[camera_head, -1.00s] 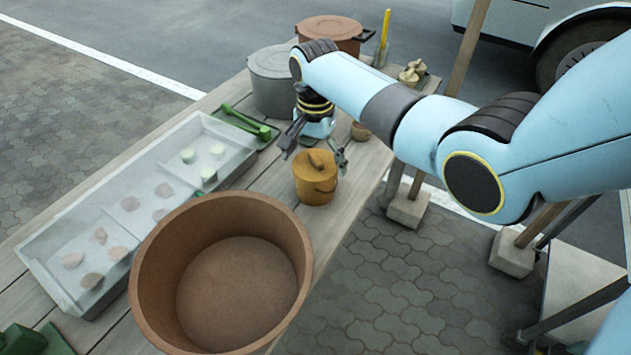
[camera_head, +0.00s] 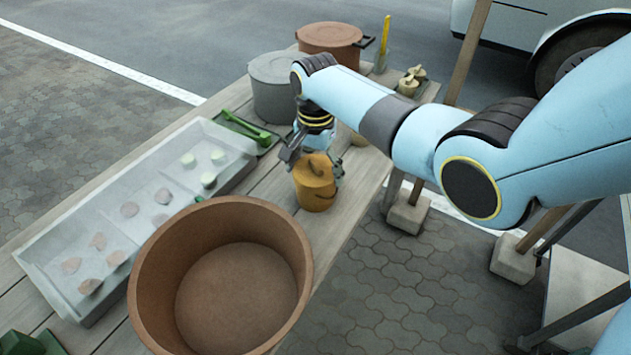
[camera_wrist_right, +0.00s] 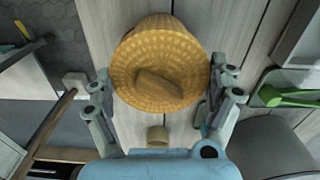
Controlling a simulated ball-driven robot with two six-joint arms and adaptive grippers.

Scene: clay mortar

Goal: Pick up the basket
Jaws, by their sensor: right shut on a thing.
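The basket (camera_head: 317,196) is a small yellow-orange woven tub with a lid and a knob on top. It stands upright on the wooden table, near its right edge. In the right wrist view the basket (camera_wrist_right: 160,68) shows from above, with its weave and lid handle. My right gripper (camera_head: 314,168) comes down over it from above, one finger on each side, shut on its sides. In the right wrist view its fingers flank the basket left and right. I cannot tell whether the basket's bottom touches the table. My left gripper is not in view.
A large brown bowl (camera_head: 150,262) stands close in front of the basket. A grey compartment tray (camera_head: 75,215) with several small pieces lies to the left. A grey lidded pot (camera_head: 270,92) and a brown pot (camera_head: 325,38) stand behind. A small wooden cup (camera_wrist_right: 157,134) is near the gripper.

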